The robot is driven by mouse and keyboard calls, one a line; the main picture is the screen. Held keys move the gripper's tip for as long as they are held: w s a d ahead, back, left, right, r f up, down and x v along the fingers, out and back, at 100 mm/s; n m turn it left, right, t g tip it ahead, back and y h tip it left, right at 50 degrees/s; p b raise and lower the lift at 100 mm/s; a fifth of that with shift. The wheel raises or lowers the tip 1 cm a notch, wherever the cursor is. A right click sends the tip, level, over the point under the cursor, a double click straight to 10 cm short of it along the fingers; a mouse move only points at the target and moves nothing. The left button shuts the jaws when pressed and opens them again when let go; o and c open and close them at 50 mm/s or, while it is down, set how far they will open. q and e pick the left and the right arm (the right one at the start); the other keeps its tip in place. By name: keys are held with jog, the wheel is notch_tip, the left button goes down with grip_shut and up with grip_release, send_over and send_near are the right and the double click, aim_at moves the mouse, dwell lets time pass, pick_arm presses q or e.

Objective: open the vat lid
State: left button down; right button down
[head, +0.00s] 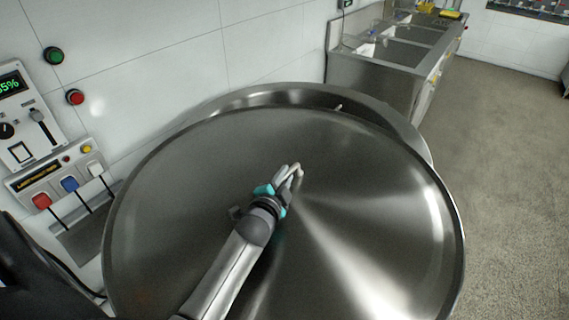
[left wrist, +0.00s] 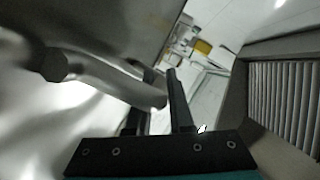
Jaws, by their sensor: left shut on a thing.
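The vat lid (head: 370,180) is a large round steel disc that fills the middle of the head view. A strip of the vat's rim (head: 300,95) shows behind the lid's far edge, so the lid looks tilted or shifted from it; how wide the gap is I cannot tell. My left gripper (head: 288,174) is over the middle of the lid, shut on its bent bar handle (head: 299,170). In the left wrist view, the handle (left wrist: 105,78) runs in from the left to the gripper's fingers (left wrist: 163,100). My right gripper is out of view.
A control panel (head: 15,120) with levers and a red button (head: 75,97) and green button (head: 54,55) are on the wall at left. A steel sink counter (head: 370,78) stands behind. The floor (head: 510,150) at right is clear.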

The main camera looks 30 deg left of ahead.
pick_arm(q)
jog(key=shift+s+d+f, duration=0.15)
jog(key=shift+s+d, duration=0.15)
jog(key=shift+s, duration=0.2)
jog(key=c, duration=0.8)
grip_release()
jog(key=v, duration=1.5)
jog(key=shift+s+r, duration=0.1)
jog(key=shift+r, duration=0.15)
